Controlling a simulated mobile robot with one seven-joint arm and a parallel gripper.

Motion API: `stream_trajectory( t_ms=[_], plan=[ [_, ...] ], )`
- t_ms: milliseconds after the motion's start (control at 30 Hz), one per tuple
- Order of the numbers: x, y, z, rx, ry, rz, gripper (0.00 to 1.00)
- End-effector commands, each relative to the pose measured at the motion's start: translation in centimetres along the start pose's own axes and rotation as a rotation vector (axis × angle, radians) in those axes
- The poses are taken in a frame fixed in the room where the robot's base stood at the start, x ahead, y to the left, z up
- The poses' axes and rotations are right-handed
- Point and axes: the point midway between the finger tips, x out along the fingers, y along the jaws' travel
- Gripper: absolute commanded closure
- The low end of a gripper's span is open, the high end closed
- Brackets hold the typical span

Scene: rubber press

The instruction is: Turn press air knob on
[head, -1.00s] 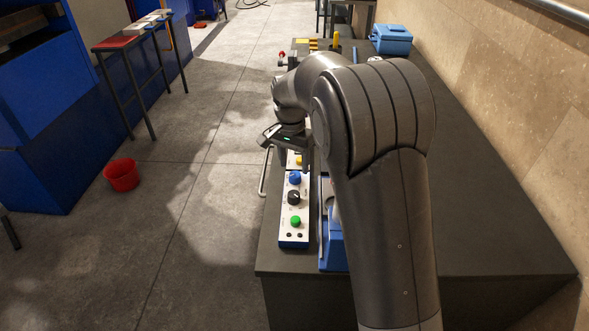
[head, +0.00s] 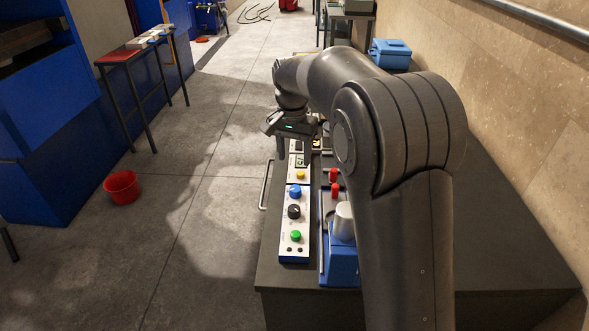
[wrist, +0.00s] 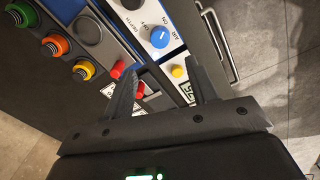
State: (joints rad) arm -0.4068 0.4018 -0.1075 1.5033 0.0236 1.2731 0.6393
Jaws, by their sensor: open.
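The press air knob (head: 295,191) is a blue round knob on a white panel (head: 286,222). In the wrist view the same knob (wrist: 160,37) shows at the upper middle, with ON, OFF and AIR printed around it. It bears a small white mark; I cannot tell for sure which label it points to. My gripper (head: 295,152) is open and empty, above the panel and beyond the knob in the head view. In the wrist view my fingertips (wrist: 162,65) spread below the knob, apart from it.
A black depth knob (head: 294,211), a green button (head: 296,236) and a yellow button (head: 300,175) neighbour the knob. A metal handle (head: 265,185) lies left of the panel. Red knobs (head: 334,190) and a grey cylinder (head: 343,222) stand to its right.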

Motion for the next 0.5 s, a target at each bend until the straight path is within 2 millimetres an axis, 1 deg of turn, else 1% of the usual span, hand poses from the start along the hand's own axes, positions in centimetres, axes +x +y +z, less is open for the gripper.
stream_trajectory(
  t_ms=[33, 200, 300, 400, 500],
  plan=[
    [-0.03, 0.42, -0.15, -0.067, -0.003, -0.014, 0.47],
    [0.01, 1.01, -0.17, -0.335, -0.003, -0.059, 0.47],
    [-0.07, 1.18, -0.13, -0.451, 0.004, -0.077, 0.47],
    [-0.05, 1.24, -0.07, -0.518, 0.008, -0.087, 0.47],
    [0.52, 1.17, 0.01, -0.540, 0.007, -0.089, 0.47]
  ],
)
